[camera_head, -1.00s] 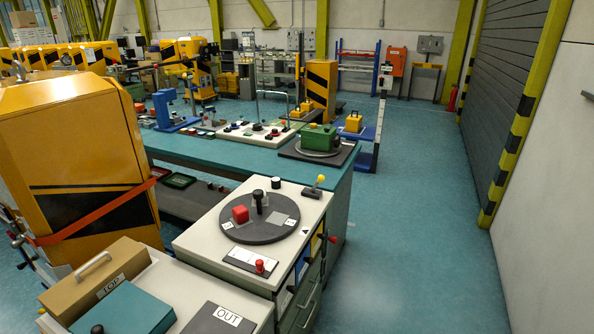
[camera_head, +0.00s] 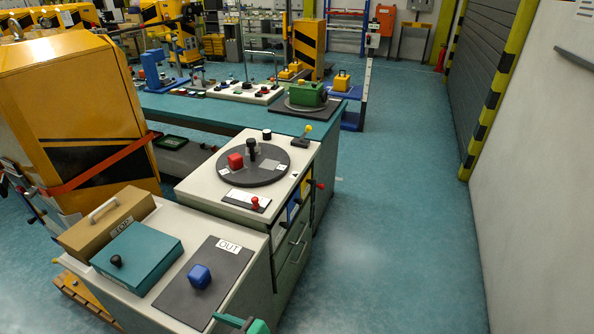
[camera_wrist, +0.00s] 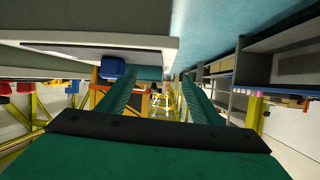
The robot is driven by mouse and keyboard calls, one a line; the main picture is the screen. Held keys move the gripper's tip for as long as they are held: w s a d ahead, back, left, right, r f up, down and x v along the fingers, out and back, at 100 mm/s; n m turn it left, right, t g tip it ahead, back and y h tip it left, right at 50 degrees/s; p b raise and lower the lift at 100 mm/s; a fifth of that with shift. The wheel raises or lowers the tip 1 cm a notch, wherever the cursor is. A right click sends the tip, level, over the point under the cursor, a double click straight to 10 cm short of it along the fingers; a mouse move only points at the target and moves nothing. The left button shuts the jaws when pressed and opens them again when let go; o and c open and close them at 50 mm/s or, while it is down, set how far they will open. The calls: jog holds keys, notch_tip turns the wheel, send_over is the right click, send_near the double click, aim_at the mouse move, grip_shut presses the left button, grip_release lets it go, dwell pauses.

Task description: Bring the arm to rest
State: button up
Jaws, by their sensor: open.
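My gripper (camera_head: 243,323) shows at the bottom edge of the head view, just beside the front right corner of the near bench. Its two green fingers also show in the wrist view (camera_wrist: 160,88), apart with nothing between them. A blue block (camera_head: 199,276) sits on the dark plate marked OUT (camera_head: 176,301), to the left of my gripper and apart from it. The blue block also shows in the wrist view (camera_wrist: 112,67), beyond the left finger. The rest of my arm is hidden from the head view.
Left of the plate are a teal box (camera_head: 138,258) and a brown TOP box (camera_head: 107,220). Behind stands a turntable (camera_head: 225,175) with a red block (camera_head: 235,161). A yellow cabinet (camera_head: 75,100) is at left. The floor (camera_head: 390,230) to the right is clear.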

jog(key=s+d+f+m+t+h, duration=0.6)
jog(key=s+d+f+m+h, duration=0.3)
jog(key=d, duration=0.5)
jog(key=s+d+r+m+t+h, duration=0.1)
jog(key=s+d+r, duration=0.2)
jog(key=s, duration=0.5)
jog(key=s+d+r+m+t+h, duration=0.2)
jog(key=s+d+r, duration=0.2)
jog(key=s+r, duration=0.2)
jog(key=shift+d+v, duration=0.2)
jog(key=shift+v, duration=1.05)
